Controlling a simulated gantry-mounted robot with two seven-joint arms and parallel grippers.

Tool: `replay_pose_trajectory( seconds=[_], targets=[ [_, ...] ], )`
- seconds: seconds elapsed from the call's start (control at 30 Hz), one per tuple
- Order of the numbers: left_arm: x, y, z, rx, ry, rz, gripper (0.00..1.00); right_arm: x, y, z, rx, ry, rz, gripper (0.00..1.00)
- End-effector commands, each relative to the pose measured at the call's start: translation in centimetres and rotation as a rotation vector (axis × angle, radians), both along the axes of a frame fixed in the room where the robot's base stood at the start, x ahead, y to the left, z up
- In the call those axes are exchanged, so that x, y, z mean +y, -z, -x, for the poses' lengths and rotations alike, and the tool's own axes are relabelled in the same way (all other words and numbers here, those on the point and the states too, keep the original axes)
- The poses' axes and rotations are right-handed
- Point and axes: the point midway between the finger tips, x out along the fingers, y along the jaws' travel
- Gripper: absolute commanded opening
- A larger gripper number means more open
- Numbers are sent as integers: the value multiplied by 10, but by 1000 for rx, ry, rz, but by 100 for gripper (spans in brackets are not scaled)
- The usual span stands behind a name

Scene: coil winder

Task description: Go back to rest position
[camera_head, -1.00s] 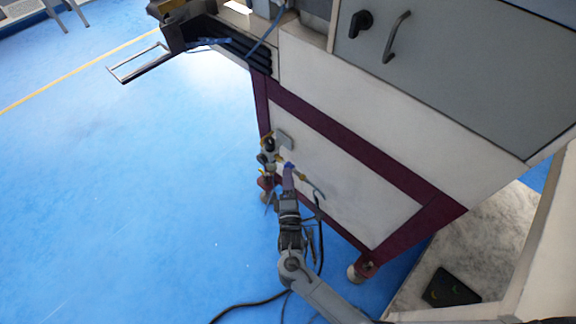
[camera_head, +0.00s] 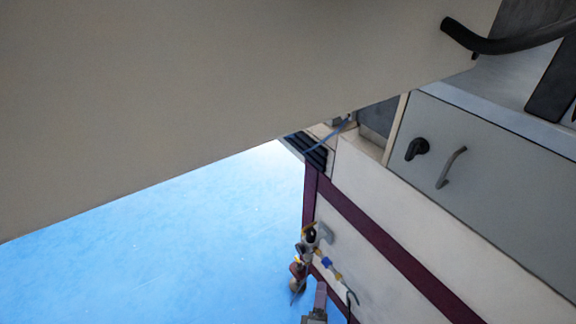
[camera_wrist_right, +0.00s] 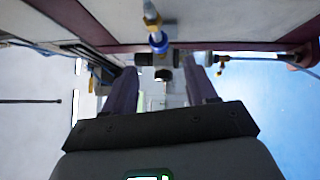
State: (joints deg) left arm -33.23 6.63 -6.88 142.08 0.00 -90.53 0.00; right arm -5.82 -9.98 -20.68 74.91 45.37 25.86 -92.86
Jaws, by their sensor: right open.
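My right gripper (camera_head: 320,291) shows at the bottom of the head view, just below a valve with brass and blue fittings (camera_head: 312,240) on the machine's side. In the right wrist view my right gripper (camera_wrist_right: 162,85) is open, its two purple-grey fingers apart. The blue and brass fitting (camera_wrist_right: 157,38) shows beyond and above the fingertips there. I cannot tell the exact gap between gripper and valve. My left gripper is not in view.
A large beige surface (camera_head: 200,90) fills the upper left of the head view, close to the camera. The machine cabinet (camera_head: 370,210) has a maroon frame, and a grey door with a handle (camera_head: 451,167). Blue floor (camera_head: 150,250) lies clear at left.

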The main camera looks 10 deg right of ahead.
Motion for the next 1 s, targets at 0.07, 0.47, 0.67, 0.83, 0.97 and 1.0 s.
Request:
replay_pose_trajectory(
  seconds=[0.07,0.47,0.67,0.83,0.97,1.0],
  targets=[
    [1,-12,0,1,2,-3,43,-1,-4,8,18,0,3,57],
    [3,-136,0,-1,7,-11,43,-78,-111,75,130,-7,-109,57],
    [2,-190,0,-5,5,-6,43,-86,-183,91,288,-89,-575,57],
    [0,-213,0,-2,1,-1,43,-71,-235,117,465,-77,-927,57],
    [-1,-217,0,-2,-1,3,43,-58,-262,144,601,10,-1138,57],
    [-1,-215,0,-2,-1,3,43,-55,-267,152,633,47,-1188,57]
  ],
)
